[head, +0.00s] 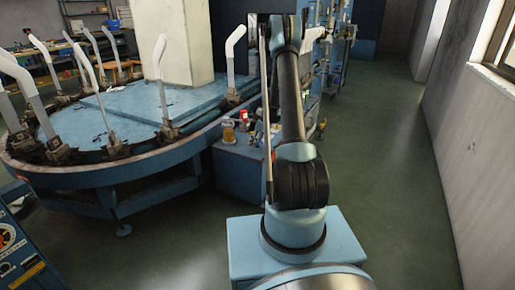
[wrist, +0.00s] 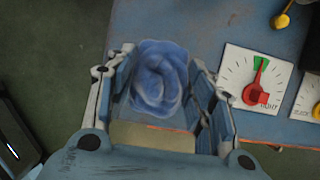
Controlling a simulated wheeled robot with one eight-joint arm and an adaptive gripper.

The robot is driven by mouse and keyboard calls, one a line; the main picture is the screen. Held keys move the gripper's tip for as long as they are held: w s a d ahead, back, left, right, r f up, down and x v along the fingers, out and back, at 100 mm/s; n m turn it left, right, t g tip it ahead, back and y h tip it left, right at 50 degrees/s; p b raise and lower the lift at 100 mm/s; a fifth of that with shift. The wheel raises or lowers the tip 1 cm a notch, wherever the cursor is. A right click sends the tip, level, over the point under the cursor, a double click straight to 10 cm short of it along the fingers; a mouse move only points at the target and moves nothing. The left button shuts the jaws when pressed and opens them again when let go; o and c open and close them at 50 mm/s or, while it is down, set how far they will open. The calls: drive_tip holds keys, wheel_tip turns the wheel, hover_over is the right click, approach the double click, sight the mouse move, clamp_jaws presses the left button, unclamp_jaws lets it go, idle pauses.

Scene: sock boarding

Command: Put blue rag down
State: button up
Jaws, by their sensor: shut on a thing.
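The blue rag (wrist: 160,78) is a crumpled, rounded bundle in the wrist view. My gripper (wrist: 159,60) is shut on it, with one finger on each side of the bundle. Below the rag in the wrist view is a blue-grey surface (wrist: 215,22); I cannot tell whether the rag touches it. In the head view my arm reaches up and away, and I cannot make out the rag or the fingers there.
A dial plate (wrist: 258,82) with a red and green pointer lies right of my gripper, near a yellow knob (wrist: 281,21). A blue cabinet (head: 238,170) carries an amber jar (head: 228,132). A round blue machine (head: 95,177) with white upright forms stands left. Floor (head: 390,150) is clear on the right.

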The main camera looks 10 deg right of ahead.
drive_tip(key=shift+f, duration=1.9)
drive_tip(key=o, duration=1.1)
